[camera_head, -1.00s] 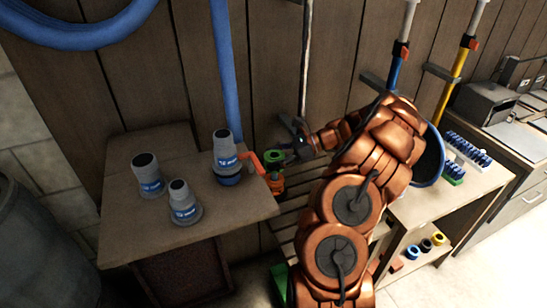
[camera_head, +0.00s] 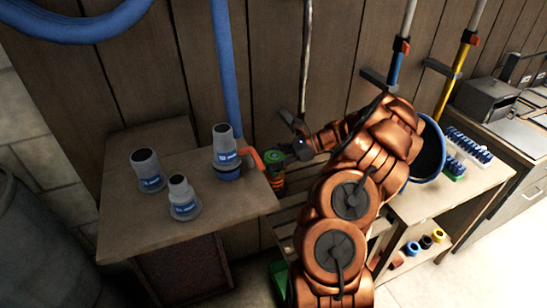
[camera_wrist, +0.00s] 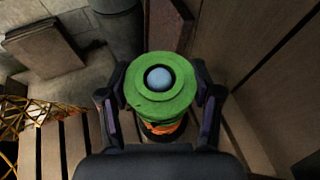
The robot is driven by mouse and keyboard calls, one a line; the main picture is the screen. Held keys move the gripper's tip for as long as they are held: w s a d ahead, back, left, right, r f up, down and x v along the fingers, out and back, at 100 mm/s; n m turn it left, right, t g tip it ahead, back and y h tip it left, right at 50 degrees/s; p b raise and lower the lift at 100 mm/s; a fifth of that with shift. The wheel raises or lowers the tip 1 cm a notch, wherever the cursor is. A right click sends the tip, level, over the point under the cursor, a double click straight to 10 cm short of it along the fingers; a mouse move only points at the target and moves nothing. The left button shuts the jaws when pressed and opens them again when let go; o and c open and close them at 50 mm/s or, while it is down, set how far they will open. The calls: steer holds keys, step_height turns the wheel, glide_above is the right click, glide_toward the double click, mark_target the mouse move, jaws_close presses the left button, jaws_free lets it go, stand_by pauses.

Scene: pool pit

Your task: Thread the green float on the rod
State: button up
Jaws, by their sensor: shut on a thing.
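The green float (camera_wrist: 150,105) is a thick ring between the two fingers of my gripper (camera_wrist: 160,92) in the wrist view. A round pale-blue end of the rod (camera_wrist: 159,78) shows inside its hole, so the float is around the rod top. An orange part (camera_wrist: 163,128) shows just below the green float. In the head view the green float (camera_head: 273,155) is at the tip of my gripper (camera_head: 284,154), above a dark and orange stack (camera_head: 277,180) beside the table. Most of the rod is hidden. I cannot tell whether the float touches the stack.
Three grey pipe fittings with blue bands stand on the left table (camera_head: 150,215); an orange-red bent pipe (camera_head: 250,155) juts from one beside my gripper. A plank wall (camera_head: 270,70) is close behind. On the right stand a bench (camera_head: 430,208) and a blue-rimmed hoop (camera_head: 440,135).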

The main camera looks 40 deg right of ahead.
steer(key=shift+f, duration=0.7)
steer(key=shift+f, duration=0.6)
stand_by(0.5)
steer(key=o, duration=1.2)
steer(key=shift+o, duration=0.7)
steer(key=shift+d+r, duration=0.1)
